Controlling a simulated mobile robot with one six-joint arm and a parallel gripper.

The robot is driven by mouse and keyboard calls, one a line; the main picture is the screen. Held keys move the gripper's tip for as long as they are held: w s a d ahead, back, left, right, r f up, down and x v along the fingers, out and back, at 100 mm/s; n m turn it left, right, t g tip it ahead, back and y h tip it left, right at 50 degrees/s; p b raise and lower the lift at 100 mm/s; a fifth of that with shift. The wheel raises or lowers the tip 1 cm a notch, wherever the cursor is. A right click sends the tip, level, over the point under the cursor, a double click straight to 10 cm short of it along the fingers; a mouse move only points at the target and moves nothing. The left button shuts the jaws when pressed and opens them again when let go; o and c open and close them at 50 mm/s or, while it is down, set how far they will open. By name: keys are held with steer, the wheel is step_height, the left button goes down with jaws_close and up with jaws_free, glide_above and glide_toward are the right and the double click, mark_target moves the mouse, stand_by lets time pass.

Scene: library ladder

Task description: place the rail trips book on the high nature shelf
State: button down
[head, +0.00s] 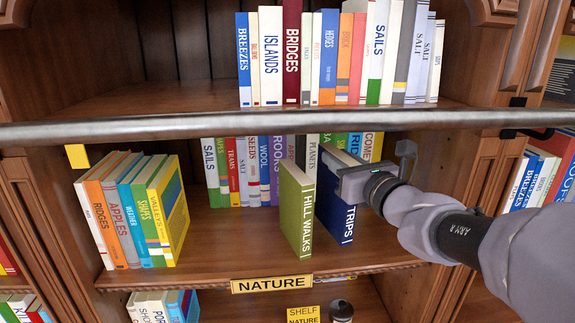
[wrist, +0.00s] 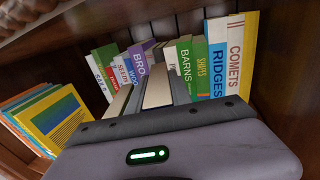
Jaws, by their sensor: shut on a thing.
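The dark blue book marked TRIPS (head: 335,212) stands upright, spine outward, on the shelf above the NATURE label (head: 271,284). I read only TRIPS on its spine. My gripper (head: 350,178) is shut on its upper part from the right. The green HILL WALKS book (head: 297,210) stands just left of it, with little or no gap. I cannot tell whether the TRIPS book's bottom touches the nature shelf (head: 225,250). In the wrist view the gripper body hides the lower part of the held book, whose page top (wrist: 158,88) shows.
A metal rail (head: 220,128) crosses in front, above the nature shelf. A row of books (head: 240,170) stands behind, and a leaning group (head: 135,210) stands at left. Bare shelf lies between that group and HILL WALKS. The shelf above holds more books (head: 335,55).

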steer(key=f, duration=0.2)
steer(key=w+f, duration=0.1)
steer(key=shift+w+f, duration=0.2)
steer(key=shift+f, duration=0.2)
steer(key=c, duration=1.2)
jaws_free()
steer(key=shift+d, duration=0.1)
steer(key=shift+o, duration=0.2)
